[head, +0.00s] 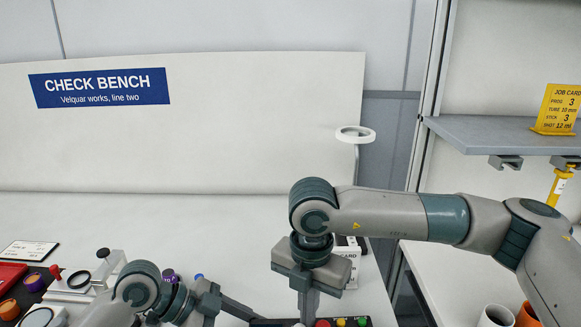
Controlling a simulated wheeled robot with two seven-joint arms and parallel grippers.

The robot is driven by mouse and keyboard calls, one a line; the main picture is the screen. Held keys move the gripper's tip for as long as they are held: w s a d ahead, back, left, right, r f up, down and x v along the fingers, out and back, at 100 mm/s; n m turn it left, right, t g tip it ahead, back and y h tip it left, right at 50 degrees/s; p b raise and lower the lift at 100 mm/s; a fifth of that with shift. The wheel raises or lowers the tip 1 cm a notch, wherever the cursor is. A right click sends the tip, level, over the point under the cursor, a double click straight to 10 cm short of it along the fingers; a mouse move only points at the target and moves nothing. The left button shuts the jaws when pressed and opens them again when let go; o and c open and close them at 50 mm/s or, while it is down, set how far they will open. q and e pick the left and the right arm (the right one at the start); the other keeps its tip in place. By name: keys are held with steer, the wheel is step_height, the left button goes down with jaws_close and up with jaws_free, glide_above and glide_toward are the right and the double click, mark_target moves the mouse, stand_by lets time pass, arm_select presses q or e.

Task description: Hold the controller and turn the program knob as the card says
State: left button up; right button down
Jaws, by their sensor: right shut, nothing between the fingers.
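The yellow job card (558,108) stands on the grey shelf at the upper right; it reads PROG. 3, with smaller lines below. A dark box with red, yellow and green buttons (362,321) is cut off by the bottom edge; I cannot tell if it is the controller. No program knob can be made out. My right gripper (308,308) points down just above this box, shut and empty. My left gripper (240,308) reaches in from the lower left, towards the box's left end. Its fingers are not clear, and whether it touches the box cannot be seen.
Pots (496,316) stand at the lower right. The back of the bench (200,220) is clear.

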steer(key=shift+w+d, duration=0.2)
stand_by(0.4)
step_height(320, 180, up, 6)
stand_by(0.6)
arm_select(q)
steer(key=o, duration=1)
